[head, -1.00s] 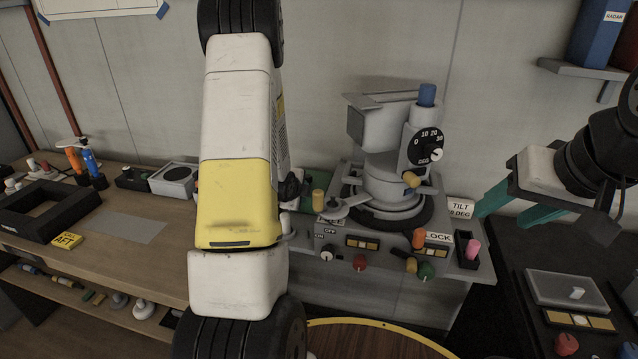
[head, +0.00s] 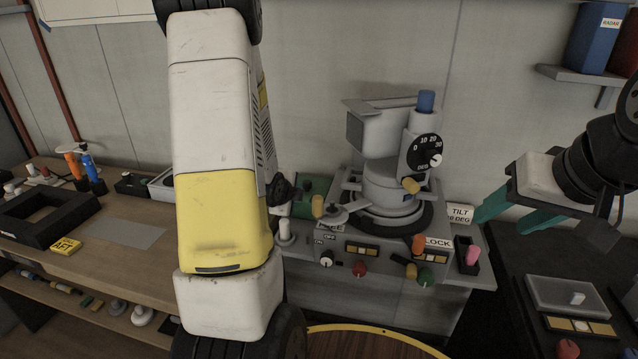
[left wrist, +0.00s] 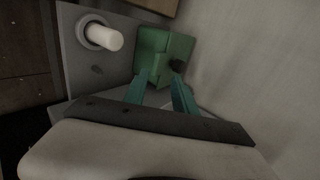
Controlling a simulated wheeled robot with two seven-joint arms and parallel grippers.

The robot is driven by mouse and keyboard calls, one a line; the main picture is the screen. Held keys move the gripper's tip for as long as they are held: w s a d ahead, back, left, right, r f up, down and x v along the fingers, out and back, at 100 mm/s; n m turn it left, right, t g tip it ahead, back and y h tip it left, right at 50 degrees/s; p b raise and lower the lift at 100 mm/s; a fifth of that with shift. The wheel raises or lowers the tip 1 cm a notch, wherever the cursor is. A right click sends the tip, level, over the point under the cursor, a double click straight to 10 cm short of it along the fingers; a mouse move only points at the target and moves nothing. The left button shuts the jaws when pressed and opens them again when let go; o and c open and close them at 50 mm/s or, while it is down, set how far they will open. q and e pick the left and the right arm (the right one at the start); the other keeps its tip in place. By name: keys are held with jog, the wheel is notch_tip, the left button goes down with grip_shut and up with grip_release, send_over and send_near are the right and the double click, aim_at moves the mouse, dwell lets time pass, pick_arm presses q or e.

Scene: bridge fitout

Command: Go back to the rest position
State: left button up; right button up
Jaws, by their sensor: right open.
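My left arm (head: 220,130) crosses the head view from top to bottom, left of centre, and hides the left gripper there. In the left wrist view my left gripper (left wrist: 162,86) has two teal fingers apart, with a gap between them. A green block (left wrist: 165,55) lies just beyond the fingertips; I cannot tell whether they touch it. My right gripper (head: 508,212) is at the right of the head view, its teal fingers spread and empty, beside the tilt console.
A grey console (head: 390,270) with a swivelling lamp unit (head: 385,150), dial and knobs stands in the centre. A wooden bench (head: 130,210) with a black frame (head: 40,222) is at left. A dark console (head: 545,262) is at right, below the right gripper. A shelf (head: 580,75) is above.

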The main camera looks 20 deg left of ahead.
pick_arm(q)
jog(key=s+d+r+n+g+h, duration=0.1)
jog(key=s+d+r+n, duration=0.35)
jog(key=r, duration=0.25)
jog(key=s+d+r+n+g, duration=0.1)
jog(key=s+d+r+n, duration=0.3)
jog(key=r, duration=0.4)
jog(key=s+d+r+n+g+h, duration=0.1)
jog(key=s+d+r+n, duration=0.2)
jog(key=s, duration=0.5)
jog(key=s+d+r+n+g, duration=0.1)
jog(key=s+d+r+n, duration=0.1)
jog(key=s+n, duration=0.3)
jog(key=s+d, duration=0.1)
jog(key=s, duration=0.2)
jog(key=shift+d+r+h, duration=0.2)
jog(key=shift+r+h, duration=0.2)
